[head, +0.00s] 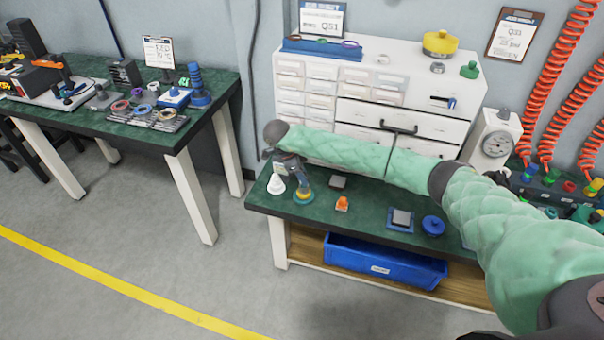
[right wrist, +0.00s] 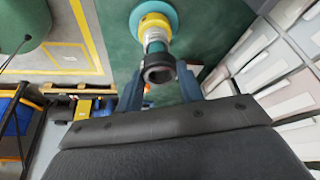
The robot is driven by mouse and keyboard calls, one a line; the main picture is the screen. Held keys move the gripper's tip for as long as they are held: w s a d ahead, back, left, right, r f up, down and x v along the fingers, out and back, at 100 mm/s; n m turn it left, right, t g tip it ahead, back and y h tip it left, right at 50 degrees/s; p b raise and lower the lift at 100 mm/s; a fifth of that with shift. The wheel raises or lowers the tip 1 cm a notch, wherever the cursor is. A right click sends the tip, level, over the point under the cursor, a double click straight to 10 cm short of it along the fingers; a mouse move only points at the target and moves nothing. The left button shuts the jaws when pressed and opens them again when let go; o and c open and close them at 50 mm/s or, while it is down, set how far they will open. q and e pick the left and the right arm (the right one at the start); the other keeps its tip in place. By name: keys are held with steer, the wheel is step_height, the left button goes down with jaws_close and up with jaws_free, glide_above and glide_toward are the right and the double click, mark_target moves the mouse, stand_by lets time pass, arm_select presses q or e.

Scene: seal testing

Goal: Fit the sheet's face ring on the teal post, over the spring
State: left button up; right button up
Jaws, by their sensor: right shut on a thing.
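The teal post's round base (right wrist: 135,15) shows in the right wrist view, with a yellow ring (right wrist: 152,25) seated low on it. The silver spring (right wrist: 155,46) stands above the yellow ring. My right gripper (right wrist: 161,82) is shut on a dark ring (right wrist: 160,68), which lines up with the near end of the spring. I cannot tell whether the ring is around the post or just above it. In the head view, my right gripper (head: 302,186) is over the yellow-and-teal base (head: 303,197) at the bench's left end. My left gripper is not in view.
White drawers (head: 365,92) rise behind. Sheets (head: 321,20) (head: 515,34) hang above.

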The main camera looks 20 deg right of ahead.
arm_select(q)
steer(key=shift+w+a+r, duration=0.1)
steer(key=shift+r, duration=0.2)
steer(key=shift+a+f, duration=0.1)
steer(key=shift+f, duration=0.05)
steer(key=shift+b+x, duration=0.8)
arm_select(e)
steer(key=shift+f, duration=1.15)
steer(key=o, duration=1)
steer(key=shift+o, duration=0.2)
steer(key=shift+r+p, duration=1.3)
steer(key=shift+r, duration=2.15)
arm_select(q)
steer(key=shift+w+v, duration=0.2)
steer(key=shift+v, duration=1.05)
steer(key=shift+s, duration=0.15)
